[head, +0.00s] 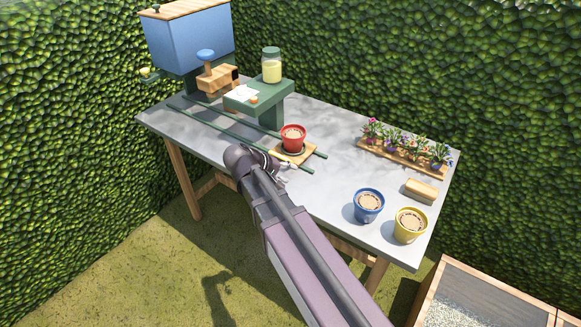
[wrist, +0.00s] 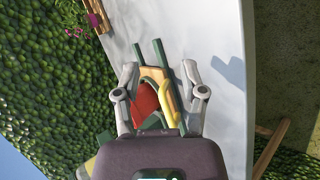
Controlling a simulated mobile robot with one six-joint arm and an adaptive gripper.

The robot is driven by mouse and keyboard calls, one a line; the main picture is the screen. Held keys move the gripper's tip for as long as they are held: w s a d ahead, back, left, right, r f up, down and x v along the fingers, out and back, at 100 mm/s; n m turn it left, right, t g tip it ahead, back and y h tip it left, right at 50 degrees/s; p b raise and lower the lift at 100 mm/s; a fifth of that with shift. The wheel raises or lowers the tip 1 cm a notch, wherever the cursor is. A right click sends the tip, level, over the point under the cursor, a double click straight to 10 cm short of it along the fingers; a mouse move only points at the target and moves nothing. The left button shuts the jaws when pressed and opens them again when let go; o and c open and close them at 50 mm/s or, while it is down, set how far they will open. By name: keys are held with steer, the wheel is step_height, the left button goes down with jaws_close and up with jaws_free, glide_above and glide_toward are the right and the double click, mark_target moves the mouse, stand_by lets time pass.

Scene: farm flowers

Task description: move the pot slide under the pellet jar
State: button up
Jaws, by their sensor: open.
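The pot slide (head: 305,155) is a small wooden plate on two dark green rails, with a red pot (head: 293,137) of soil on it. It is at the rails' near right end. The pellet jar (head: 271,66), clear with pale yellow contents, stands on a green raised stand (head: 272,92) further back along the rails. My gripper (head: 283,170) is at the slide's front edge. In the wrist view my gripper (wrist: 160,72) is open, its fingers on either side of the slide (wrist: 152,73), a yellow handle (wrist: 168,105) and the red pot (wrist: 144,100). I cannot tell whether it touches the handle.
The rails toward the stand look clear.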

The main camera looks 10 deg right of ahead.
steer(key=shift+s+d+r+m+g+y+p, duration=0.3)
steer(key=shift+d+g+p, duration=0.2)
steer(key=shift+g, duration=0.1)
steer(key=shift+f, duration=0.1)
steer(key=shift+s+d+f, duration=0.25)
steer(key=shift+s, duration=0.05)
steer(key=s+d+f+y, duration=0.1)
steer(key=s+d+f+m+g+y, duration=0.1)
steer(key=s+d+f+y, duration=0.1)
steer(key=s, duration=0.1)
steer(key=shift+s+y, duration=0.1)
steer(key=shift+y, duration=0.2)
steer(key=shift+s+d+f+m+g+y, duration=0.15)
steer(key=shift+s+f+m+y, duration=0.25)
steer(key=shift+s+y, duration=0.5)
steer(key=shift+s+d+f+m+g+y, duration=0.1)
steer(key=shift+s+f+m+y, duration=0.3)
steer(key=shift+s+y, duration=0.5)
steer(key=shift+s+d+f+m+g+y, duration=0.15)
steer(key=shift+s+f+m+y, duration=0.2)
steer(key=shift+s+y, duration=0.55)
steer(key=shift+a, duration=0.1)
